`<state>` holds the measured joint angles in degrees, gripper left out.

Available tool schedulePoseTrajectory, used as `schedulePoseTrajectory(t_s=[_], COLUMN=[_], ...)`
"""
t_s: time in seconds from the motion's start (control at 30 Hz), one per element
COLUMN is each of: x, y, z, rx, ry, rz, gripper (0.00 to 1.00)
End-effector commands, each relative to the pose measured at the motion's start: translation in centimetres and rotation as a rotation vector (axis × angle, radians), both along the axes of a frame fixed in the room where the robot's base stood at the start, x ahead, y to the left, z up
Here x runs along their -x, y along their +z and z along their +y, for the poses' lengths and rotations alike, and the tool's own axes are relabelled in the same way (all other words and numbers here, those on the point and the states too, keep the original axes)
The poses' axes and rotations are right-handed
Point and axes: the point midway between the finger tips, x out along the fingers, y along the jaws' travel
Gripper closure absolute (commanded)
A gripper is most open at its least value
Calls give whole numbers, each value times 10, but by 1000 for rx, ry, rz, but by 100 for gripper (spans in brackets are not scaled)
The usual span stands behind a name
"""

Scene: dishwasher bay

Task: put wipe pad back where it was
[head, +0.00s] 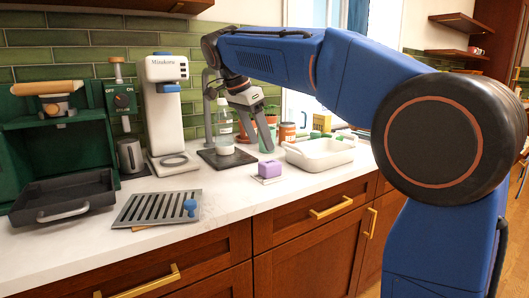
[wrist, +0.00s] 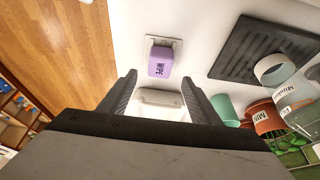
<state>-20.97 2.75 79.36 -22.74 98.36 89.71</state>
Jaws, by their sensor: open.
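The wipe pad (head: 269,169) is a small purple block. It sits on a small white holder (head: 268,181) on the counter, left of the white basin. In the wrist view the pad (wrist: 160,63) shows its WIPE label, with the holder's edge (wrist: 176,42) around one end. My gripper (head: 258,145) is open and empty, above the counter and behind the pad in the head view. In the wrist view the pad lies just beyond my spread fingertips (wrist: 159,82), apart from them.
Pots and a bottle (head: 224,127) stand behind. A slotted grey tray (head: 150,209) lies nearer the front left. The counter before the pad is clear.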

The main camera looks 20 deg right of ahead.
Motion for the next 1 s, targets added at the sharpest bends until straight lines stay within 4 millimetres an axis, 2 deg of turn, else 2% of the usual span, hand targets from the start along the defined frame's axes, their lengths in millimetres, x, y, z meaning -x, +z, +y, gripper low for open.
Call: schedulePoseTrajectory(t_s=[0.1, 0.23, 0.57, 0.67, 0.77, 1.0], x=[1, 2, 7, 17, 38, 99], y=[14, 23, 25, 19, 8, -36], z=[6, 9, 7, -3, -19, -56], rx=[0, 0, -3, -12, -28, -66], ry=[0, 0, 12, 61, 152, 422], rz=[-1, 0, 4, 14, 32, 66], gripper=[43, 43, 43, 43, 43, 43])
